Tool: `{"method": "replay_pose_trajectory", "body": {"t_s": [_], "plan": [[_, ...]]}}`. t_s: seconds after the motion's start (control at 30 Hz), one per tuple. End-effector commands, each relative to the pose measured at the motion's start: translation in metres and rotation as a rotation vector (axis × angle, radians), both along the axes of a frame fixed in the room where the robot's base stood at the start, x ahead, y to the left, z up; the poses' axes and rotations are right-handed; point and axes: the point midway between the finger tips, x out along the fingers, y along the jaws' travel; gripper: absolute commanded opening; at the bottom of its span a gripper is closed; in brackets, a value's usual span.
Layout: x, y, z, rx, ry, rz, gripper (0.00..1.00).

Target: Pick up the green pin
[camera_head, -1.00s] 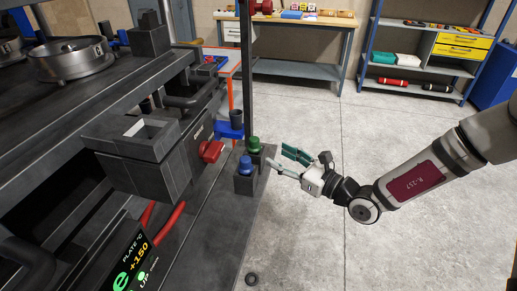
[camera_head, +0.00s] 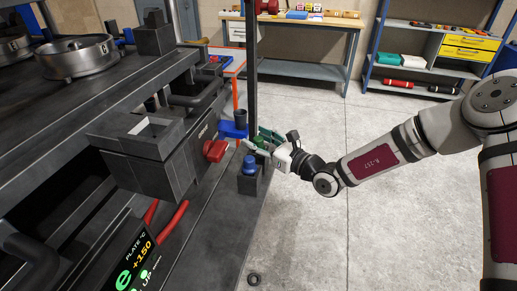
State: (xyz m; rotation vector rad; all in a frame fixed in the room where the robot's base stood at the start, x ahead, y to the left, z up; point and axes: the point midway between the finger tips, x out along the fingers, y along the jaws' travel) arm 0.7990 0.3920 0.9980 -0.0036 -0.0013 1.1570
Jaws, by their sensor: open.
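The green pin (camera_head: 258,142) stands in a dark block (camera_head: 249,186) beside the press, and only part of it shows behind my gripper. A blue pin (camera_head: 249,164) stands in the same block, in front of the green one. My gripper (camera_head: 256,142) is open, with its fingers at the green pin's head, one on the near side and one on the far side. Whether the fingers touch the pin cannot be told.
The press's dark frame with a red knob (camera_head: 214,150) is close on the left. A blue bracket with a dark cup (camera_head: 240,118) is just behind the pins. A dark upright post (camera_head: 251,60) rises close behind. Open floor (camera_head: 390,200) lies to the right.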

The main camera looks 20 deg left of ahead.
Motion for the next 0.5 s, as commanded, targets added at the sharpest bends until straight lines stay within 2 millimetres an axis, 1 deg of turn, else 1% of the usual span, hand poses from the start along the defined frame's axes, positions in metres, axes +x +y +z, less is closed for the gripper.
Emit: {"method": "replay_pose_trajectory", "body": {"t_s": [0.1,0.13,0.33,0.5], "plan": [[-0.0002,0.0000,0.0001,0.000,0.000,0.000,0.48],[-0.0002,0.0000,0.0001,0.000,0.000,0.000,0.46],[-0.0003,-0.0002,0.0003,0.001,0.000,0.001,0.00],[-0.0003,-0.0001,0.0006,0.001,-0.001,0.001,0.00]]}}
